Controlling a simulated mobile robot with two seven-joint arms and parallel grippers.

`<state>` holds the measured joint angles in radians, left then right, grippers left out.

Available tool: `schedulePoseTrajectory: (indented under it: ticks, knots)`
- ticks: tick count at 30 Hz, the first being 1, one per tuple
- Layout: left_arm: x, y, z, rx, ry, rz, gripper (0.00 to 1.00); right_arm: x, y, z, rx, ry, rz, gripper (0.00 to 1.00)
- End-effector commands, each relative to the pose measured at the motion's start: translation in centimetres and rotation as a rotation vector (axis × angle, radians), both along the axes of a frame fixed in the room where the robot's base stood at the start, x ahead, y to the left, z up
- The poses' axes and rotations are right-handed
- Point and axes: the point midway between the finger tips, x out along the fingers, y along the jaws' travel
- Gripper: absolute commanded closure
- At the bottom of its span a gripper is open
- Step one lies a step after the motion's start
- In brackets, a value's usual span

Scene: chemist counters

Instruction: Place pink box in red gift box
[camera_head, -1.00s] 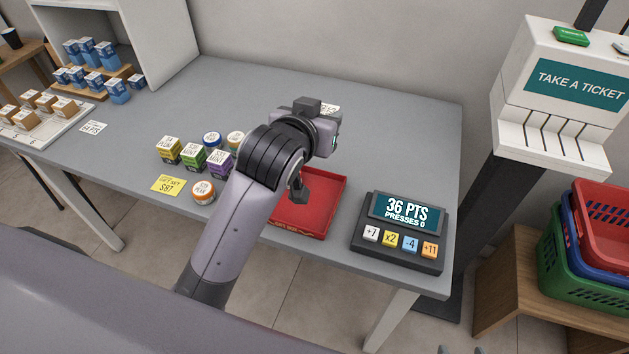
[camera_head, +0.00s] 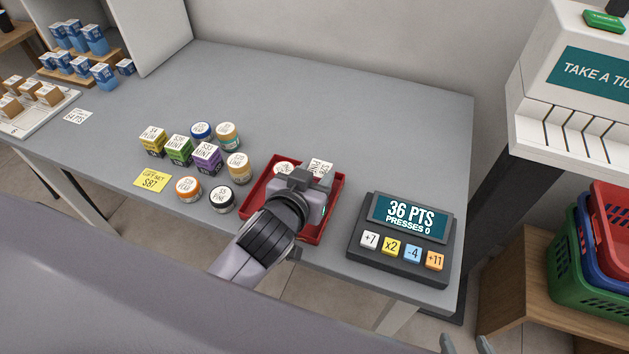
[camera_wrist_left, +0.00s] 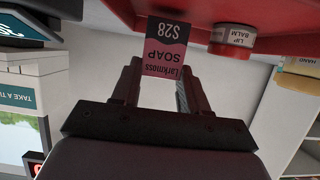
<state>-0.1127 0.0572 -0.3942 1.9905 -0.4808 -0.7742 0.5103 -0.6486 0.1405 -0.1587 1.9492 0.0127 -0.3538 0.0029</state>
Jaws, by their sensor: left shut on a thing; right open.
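The red gift box (camera_head: 254,192) is an open, shallow tray on the grey counter; its red wall (camera_wrist_left: 285,45) also shows in the left wrist view. My left gripper (camera_head: 315,184) is over it, partly hiding its inside. The gripper is shut on the pink box (camera_wrist_left: 165,60), a pink and black soap box priced $28; its white top (camera_head: 321,168) shows in the head view. The pink box is over or within the tray; I cannot tell whether it touches the floor. My right gripper (camera_head: 466,345) barely shows, open, at the bottom edge.
A lip balm jar (camera_wrist_left: 232,40) sits in the gift box. Several jars and small boxes, including a purple mint box (camera_head: 206,158), stand left of it. A points keypad (camera_head: 402,238) is close on the right. The counter behind is clear.

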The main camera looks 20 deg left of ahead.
Motion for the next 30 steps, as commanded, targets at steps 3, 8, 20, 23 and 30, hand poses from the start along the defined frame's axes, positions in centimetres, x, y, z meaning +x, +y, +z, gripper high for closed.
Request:
schedulePoseTrajectory:
  ticks: [3, 8, 20, 23, 30]
  knots:
    - [-0.25, -0.09, -1.04, 0.000, -0.002, 0.001, 0.88, -0.05, 0.02, -1.26, 0.000, 0.002, 0.000, 0.38]
    - [-0.27, -0.09, -0.80, 0.000, -0.002, 0.001, 0.88, -0.07, 0.03, -1.04, 0.000, 0.002, 0.001, 0.38]
    - [-0.27, -0.09, -1.18, 0.001, 0.000, 0.002, 0.31, -0.06, 0.05, -1.14, 0.001, 0.001, 0.000, 0.38]
    - [-0.26, -0.09, -1.17, 0.001, 0.000, 0.002, 0.31, -0.06, 0.05, -1.14, 0.001, 0.001, 0.000, 0.38]
    - [-0.24, -0.05, -0.67, 0.001, 0.000, 0.002, 0.31, -0.04, 0.05, -0.76, 0.001, 0.000, 0.000, 0.38]
